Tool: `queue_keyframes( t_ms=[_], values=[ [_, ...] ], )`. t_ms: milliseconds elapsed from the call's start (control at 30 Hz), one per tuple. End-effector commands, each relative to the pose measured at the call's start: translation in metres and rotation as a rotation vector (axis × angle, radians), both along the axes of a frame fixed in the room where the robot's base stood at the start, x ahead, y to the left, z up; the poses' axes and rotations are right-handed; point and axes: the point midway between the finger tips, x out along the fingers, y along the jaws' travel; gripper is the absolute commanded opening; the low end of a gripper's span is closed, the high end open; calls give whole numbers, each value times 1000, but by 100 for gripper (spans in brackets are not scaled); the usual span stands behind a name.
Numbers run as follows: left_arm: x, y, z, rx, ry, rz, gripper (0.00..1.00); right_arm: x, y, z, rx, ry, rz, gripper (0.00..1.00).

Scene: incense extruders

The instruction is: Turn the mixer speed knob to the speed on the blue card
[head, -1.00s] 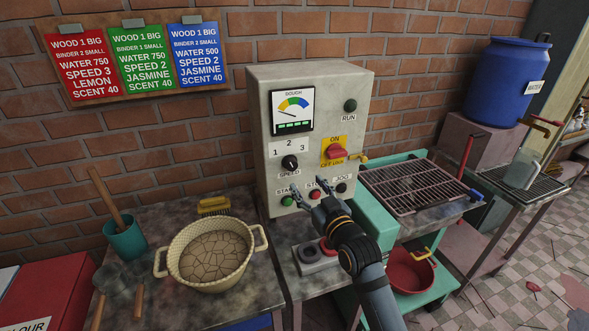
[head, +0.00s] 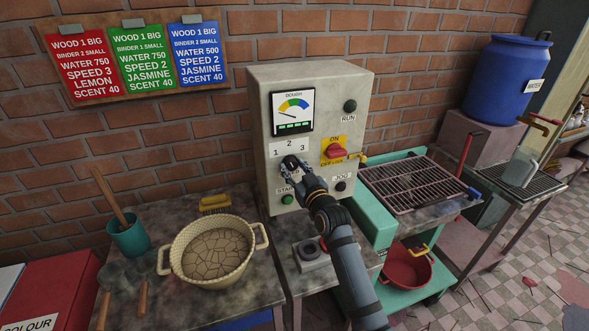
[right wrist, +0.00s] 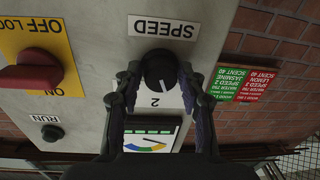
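The black speed knob (right wrist: 160,70) sits on the grey control box (head: 350,90), beside its SPEED label (right wrist: 165,29). In the right wrist view, its pale mark appears to point towards the 2 on the number plate (right wrist: 155,101); the fingers hide the 1 and 3. My right gripper (right wrist: 160,76) is open, with a finger on each side of the knob and small gaps showing. In the head view, my right gripper (head: 294,162) covers the knob. The blue card (head: 200,55) on the wall reads SPEED 2. My left gripper is not in view.
A red ON/OFF switch (head: 336,152) is right of the knob. A green start button (head: 288,199) and jog button (head: 340,186) are below. A dough gauge (head: 292,108) is above. A pot of dough (head: 178,262) stands on the left table.

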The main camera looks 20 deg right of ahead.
Motion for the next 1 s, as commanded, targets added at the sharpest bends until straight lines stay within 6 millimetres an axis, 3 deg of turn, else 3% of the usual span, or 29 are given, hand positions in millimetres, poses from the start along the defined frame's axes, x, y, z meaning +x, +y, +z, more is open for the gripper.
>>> queue_keyframes(
  t_ms=[33, 233, 367, 633, 933, 967, 1000],
  values=[
    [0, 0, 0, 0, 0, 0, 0, 0, 0, 0, 0, 0, 0, 29],
    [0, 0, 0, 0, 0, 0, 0, 0, 0, 0, 0, 0, 0, 3],
    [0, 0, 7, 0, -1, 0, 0, 0, 0, 2, 59, 3, 0, 3],
    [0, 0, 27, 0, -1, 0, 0, 0, 1, 2, 387, 14, 0, 3],
    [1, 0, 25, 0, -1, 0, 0, 0, 1, 0, 410, 12, 1, 3],
    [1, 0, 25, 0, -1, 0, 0, 0, 1, 0, 410, 12, 1, 37],
    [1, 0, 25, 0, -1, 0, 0, 0, 1, 0, 409, 13, 1, 43]
  ],
)
